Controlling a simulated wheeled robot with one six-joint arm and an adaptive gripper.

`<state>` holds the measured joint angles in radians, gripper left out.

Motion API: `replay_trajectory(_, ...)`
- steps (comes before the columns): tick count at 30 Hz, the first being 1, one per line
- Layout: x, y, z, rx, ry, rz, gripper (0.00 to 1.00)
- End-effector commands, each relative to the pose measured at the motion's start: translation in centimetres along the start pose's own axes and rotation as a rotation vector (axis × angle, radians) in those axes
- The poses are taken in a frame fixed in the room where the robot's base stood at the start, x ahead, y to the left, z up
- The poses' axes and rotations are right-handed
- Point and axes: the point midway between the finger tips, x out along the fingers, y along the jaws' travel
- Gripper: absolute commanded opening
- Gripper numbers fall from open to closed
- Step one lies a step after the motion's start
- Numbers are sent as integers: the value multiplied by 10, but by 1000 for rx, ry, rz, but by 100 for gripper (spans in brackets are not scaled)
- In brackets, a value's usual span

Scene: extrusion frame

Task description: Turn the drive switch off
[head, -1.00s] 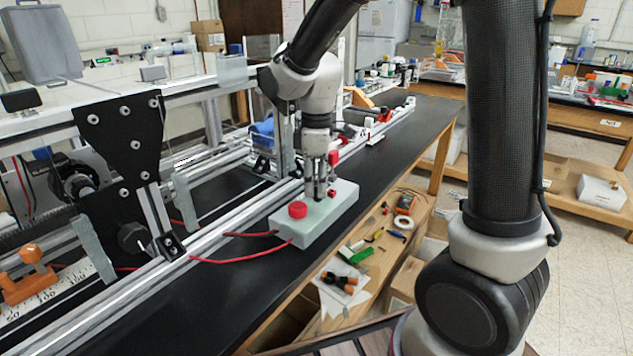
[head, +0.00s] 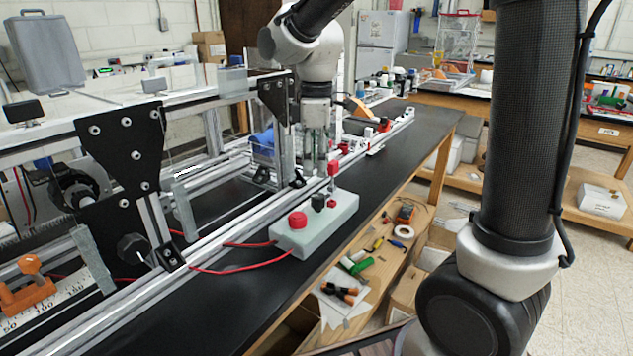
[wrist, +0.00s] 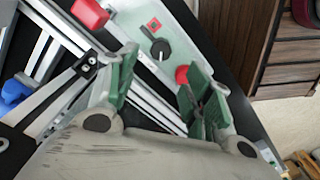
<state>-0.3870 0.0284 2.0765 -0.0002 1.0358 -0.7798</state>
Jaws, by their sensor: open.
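A pale grey-green control box (head: 330,226) stands on the black bench. It carries a round red button (head: 297,220), a black knob (head: 318,203) and a red-topped upright part (head: 333,168). No readable label shows which is the drive switch. My gripper (head: 317,168) is open and empty, above and behind the knob in the head view. Its green-padded fingers (wrist: 160,82) are apart.
Metal extrusion rails (head: 215,232) run along the box's left side. Red cables (head: 235,262) leave the box towards the rails. A wooden shelf (head: 370,262) with loose tools lies lower right. Black bench top (head: 420,130) is clear behind the box on the right.

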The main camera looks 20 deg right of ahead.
Motion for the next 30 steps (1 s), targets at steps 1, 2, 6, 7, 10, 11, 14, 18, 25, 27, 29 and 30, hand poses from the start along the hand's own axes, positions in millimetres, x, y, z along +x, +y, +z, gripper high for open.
replay_trajectory(1,-10,0,0,0,2,2,51)
replay_trajectory(2,-15,0,0,0,3,3,51)
replay_trajectory(6,-32,0,0,0,1,1,51)
replay_trajectory(7,-34,0,0,0,1,1,51)
replay_trajectory(10,-38,0,0,0,0,0,51)
replay_trajectory(11,-38,0,0,0,-1,-1,51)
replay_trajectory(14,-38,0,0,0,-1,-1,51)
replay_trajectory(18,-38,0,0,0,-1,-1,51)
replay_trajectory(25,-38,0,0,47,2,2,51)
replay_trajectory(27,-37,2,-2,118,8,7,51)
replay_trajectory(29,-27,-3,3,203,0,-1,51)
replay_trajectory(30,-20,-9,9,270,-6,-5,51)
